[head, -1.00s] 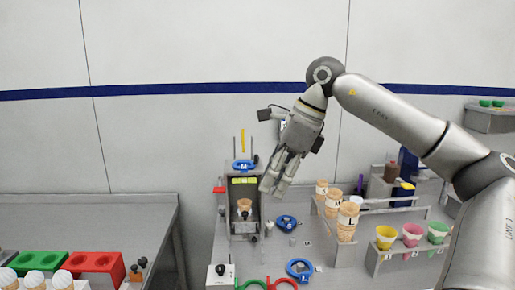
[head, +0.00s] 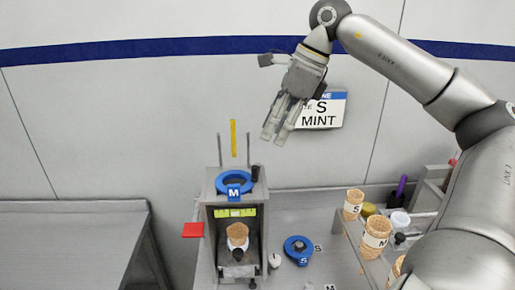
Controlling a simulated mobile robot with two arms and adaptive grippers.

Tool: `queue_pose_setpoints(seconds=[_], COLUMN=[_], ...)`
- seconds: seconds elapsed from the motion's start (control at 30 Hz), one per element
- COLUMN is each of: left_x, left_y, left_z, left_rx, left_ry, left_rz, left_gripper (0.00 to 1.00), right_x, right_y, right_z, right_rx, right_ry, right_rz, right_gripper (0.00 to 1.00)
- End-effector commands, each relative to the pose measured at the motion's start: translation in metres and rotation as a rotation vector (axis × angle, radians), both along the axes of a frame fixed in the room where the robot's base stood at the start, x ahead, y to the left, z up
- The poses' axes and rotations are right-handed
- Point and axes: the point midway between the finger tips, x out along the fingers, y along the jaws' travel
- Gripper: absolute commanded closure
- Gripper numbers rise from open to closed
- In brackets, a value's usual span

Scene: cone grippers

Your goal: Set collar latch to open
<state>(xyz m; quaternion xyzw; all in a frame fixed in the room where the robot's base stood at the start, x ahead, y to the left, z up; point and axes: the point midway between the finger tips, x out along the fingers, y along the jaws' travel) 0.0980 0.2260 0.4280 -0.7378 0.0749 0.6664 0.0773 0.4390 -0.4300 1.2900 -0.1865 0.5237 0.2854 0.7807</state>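A grey upright fixture (head: 209,246) stands on the bench, with a blue ring collar marked M (head: 235,182) seated on its top. A small black knob (head: 255,173) is at the collar's right edge, and a red tab (head: 193,230) sticks out on the fixture's left side. I cannot tell which of these is the collar latch. A waffle cone (head: 238,233) stands upright inside the fixture. My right gripper (head: 274,137) is above and right of the collar, apart from it, fingers pointing down, slightly spread and empty. My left gripper is out of view.
A loose blue collar marked S (head: 299,249) lies right of the fixture. Cones marked S (head: 353,204) and M (head: 376,238) stand in a rack further right. A S MINT sign (head: 322,110) hangs behind my gripper. Thin rods and a yellow strip (head: 233,138) rise above the fixture.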

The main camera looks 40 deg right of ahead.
Motion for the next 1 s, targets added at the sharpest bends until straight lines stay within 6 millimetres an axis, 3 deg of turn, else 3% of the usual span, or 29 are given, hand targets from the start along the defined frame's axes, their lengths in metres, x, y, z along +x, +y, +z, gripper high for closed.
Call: queue_pose_setpoints(seconds=[0.17,0.6,1.0], left_x=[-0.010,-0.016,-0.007], left_y=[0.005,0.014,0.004], left_z=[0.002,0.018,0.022], left_rx=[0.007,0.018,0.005], left_ry=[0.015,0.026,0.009], left_rz=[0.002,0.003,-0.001], left_gripper=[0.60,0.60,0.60], right_x=[0.003,0.024,0.031], right_y=[0.003,0.022,0.028], right_z=[-0.009,-0.079,-0.100], right_rx=[0.001,0.001,0.001], right_ry=[0.003,0.005,0.000], right_rz=[0.002,0.002,0.000], right_gripper=[0.65,0.65,0.65])
